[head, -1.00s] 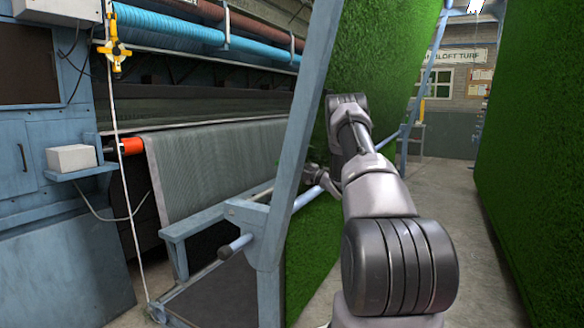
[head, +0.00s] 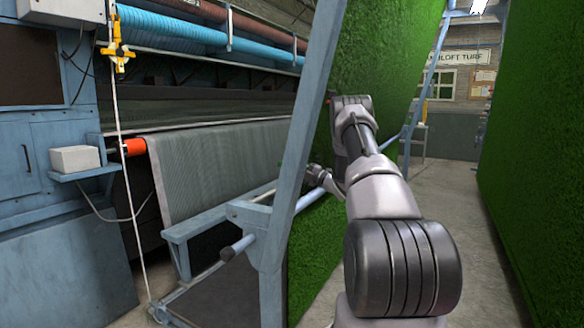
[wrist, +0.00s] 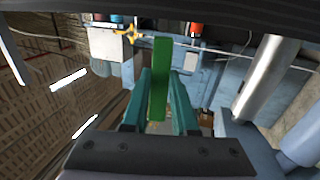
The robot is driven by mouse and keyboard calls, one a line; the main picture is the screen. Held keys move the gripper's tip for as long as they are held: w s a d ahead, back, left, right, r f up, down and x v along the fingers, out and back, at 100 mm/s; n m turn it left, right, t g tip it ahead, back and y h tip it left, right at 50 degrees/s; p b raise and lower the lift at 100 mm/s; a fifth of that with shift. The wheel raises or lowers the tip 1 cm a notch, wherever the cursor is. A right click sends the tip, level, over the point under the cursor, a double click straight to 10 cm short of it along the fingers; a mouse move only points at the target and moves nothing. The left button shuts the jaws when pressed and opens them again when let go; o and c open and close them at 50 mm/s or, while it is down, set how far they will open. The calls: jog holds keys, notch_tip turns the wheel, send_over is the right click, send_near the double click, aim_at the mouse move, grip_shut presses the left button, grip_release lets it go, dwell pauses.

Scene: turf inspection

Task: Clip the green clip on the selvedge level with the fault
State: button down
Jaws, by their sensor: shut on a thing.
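My gripper (wrist: 160,78) shows in the wrist view with its teal fingers shut on the green clip (wrist: 161,60), a long flat green piece that sticks out past the fingertips. In the head view my gripper (head: 318,176) is small, beside the slanted blue post and in front of the turf. The clip cannot be made out there. The green turf sheet (head: 385,50) hangs behind the post and my arm. Its left edge is largely hidden by the post and my arm. I cannot make out a fault on it.
The slanted blue post (head: 302,130) and a horizontal blue bar (head: 245,246) stand close to my gripper. The machine with its grey sheet (head: 215,170) is on the left. Another turf sheet (head: 535,150) hangs on the right. Open floor (head: 440,215) runs between the turf sheets.

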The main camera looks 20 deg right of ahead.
jog(key=shift+w+d, duration=0.85)
jog(key=shift+d, duration=0.25)
jog(key=shift+w+d, duration=0.85)
jog(key=shift+d, duration=0.25)
dwell(2.6)
jog(key=shift+d+f, duration=0.1)
jog(key=shift+d, duration=0.1)
dwell(0.8)
jog(key=c, duration=0.6)
grip_release()
jog(key=shift+s, duration=0.1)
jog(key=v, duration=1)
jog(key=shift+s+d, duration=0.1)
jog(key=shift+s, duration=0.2)
